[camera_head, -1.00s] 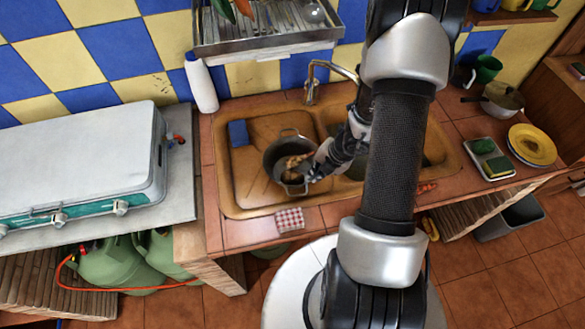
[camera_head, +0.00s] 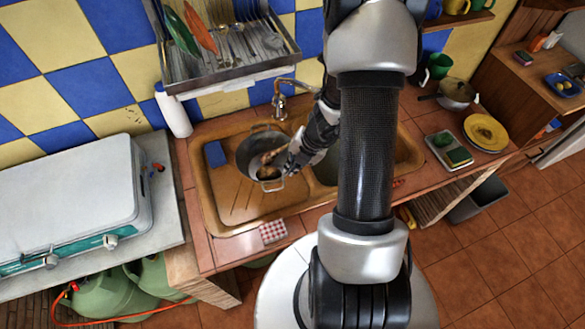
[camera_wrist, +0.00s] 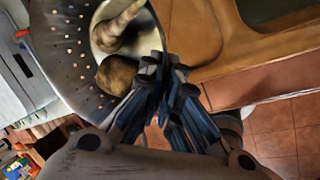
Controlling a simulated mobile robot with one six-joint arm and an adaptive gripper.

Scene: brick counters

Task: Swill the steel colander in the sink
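The steel colander (camera_head: 251,158) is a grey round bowl with a loop handle, over the left part of the brown sink (camera_head: 208,205). In the wrist view its perforated wall (camera_wrist: 66,52) fills the upper left. Brown lumpy pieces (camera_wrist: 116,75) lie inside it. My gripper (camera_head: 292,168) is at its front right rim. In the wrist view my gripper (camera_wrist: 166,72) has its fingers close together at the rim and looks shut on it; the exact contact is hidden. I cannot tell how high the colander is above the sink floor.
A tap (camera_head: 279,103) stands behind the sink. A blue sponge (camera_head: 214,154) lies at the sink's left, a checkered cloth (camera_head: 272,232) at the front edge. A white bottle (camera_head: 173,112) and a dish rack (camera_head: 225,75) are behind. A yellow plate (camera_head: 486,132) is at right.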

